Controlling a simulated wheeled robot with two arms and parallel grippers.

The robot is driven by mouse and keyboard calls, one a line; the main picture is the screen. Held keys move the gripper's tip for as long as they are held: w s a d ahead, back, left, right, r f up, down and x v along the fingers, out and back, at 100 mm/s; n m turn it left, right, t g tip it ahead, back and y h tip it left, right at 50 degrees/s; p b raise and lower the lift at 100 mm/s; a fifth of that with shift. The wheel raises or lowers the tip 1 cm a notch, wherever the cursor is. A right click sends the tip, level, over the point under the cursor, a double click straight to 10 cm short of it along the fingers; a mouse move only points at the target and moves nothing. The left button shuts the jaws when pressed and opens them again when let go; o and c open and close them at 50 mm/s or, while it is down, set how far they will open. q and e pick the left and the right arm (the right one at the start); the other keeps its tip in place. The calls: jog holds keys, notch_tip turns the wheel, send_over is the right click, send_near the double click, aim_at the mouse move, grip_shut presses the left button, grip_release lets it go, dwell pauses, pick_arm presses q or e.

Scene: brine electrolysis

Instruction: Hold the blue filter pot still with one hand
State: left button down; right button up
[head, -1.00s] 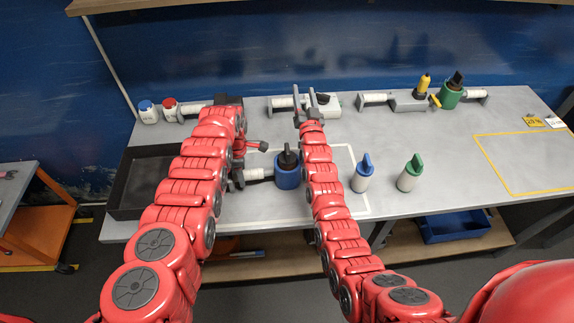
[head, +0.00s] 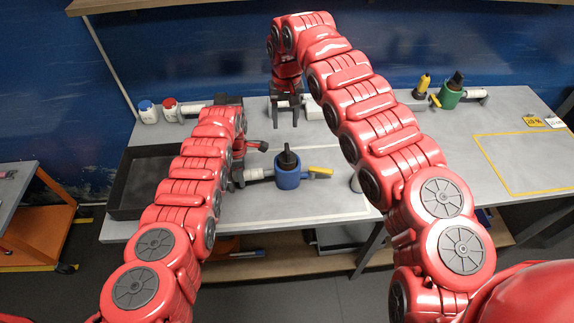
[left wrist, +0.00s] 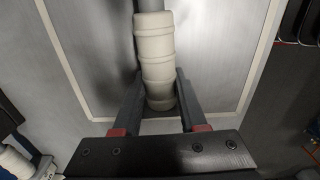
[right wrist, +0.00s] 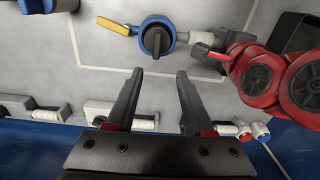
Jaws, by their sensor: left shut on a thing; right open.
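The blue filter pot (head: 289,180) stands upright on the table inside a pale outline, with a black knob on top. A white ribbed handle (head: 258,174) sticks out to its left and a yellow grip (head: 320,172) to its right. My left gripper (head: 238,175) is shut on the white handle, which also lies between its fingers in the left wrist view (left wrist: 158,70). My right gripper (head: 285,122) is open and empty, pointing down behind the pot. In the right wrist view the pot (right wrist: 155,30) lies beyond the open fingers (right wrist: 157,78), apart from them.
A black tray (head: 127,195) is at the left end of the table. Blue-capped and red-capped jars (head: 169,112) stand at the back left. A green pot (head: 449,96) stands at the back right. The yellow-outlined area (head: 525,165) on the right is bare.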

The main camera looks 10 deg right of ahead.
aim_at(287, 148)
jog(key=f, duration=0.7)
jog(key=s+f, duration=0.1)
jog(key=f, duration=0.3)
jog(key=shift+d+f, duration=0.25)
jog(key=shift+c, duration=0.3)
grip_shut()
dwell(1.1)
